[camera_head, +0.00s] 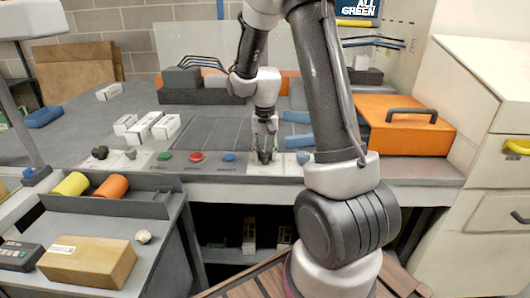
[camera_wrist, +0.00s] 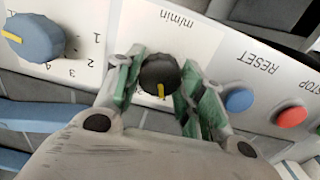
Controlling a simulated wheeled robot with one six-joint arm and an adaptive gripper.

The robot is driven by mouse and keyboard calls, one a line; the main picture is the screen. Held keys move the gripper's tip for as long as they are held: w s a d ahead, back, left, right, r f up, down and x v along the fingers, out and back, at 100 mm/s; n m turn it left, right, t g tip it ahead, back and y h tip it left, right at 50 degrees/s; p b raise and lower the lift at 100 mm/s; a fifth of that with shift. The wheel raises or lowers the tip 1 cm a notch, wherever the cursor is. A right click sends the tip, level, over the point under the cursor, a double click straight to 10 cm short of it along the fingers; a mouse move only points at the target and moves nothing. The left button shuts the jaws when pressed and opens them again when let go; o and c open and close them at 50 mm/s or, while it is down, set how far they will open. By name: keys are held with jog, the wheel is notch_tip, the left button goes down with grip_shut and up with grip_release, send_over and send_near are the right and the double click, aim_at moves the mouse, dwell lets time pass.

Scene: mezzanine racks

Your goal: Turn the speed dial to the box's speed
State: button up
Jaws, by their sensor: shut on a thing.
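The black speed dial (camera_wrist: 158,74) with a yellow pointer sits on the white panel marked "m/min" in the wrist view. My gripper (camera_wrist: 163,95) has its green pads on both sides of this dial and is shut on it. In the head view my gripper (camera_head: 264,148) is low over the panel at the table's front edge, and the dial is mostly hidden between the fingers. The dial's scale is largely covered. A brown box (camera_head: 88,265) with a small white label lies on the lower left bench; the label is too small to read.
A blue dial (camera_wrist: 33,38) with a numbered scale is beside my gripper. A blue button (camera_wrist: 238,100) and a red button (camera_wrist: 291,115) are on the other side. An orange case (camera_head: 408,135) stands right of my arm. A dark handheld device (camera_head: 18,256) lies beside the box.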

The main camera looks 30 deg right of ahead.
aim_at(265, 153)
dwell(0.3)
jog(key=o, duration=1)
jog(key=shift+o, duration=0.2)
notch_tip(265, 153, up, 12)
dwell(0.3)
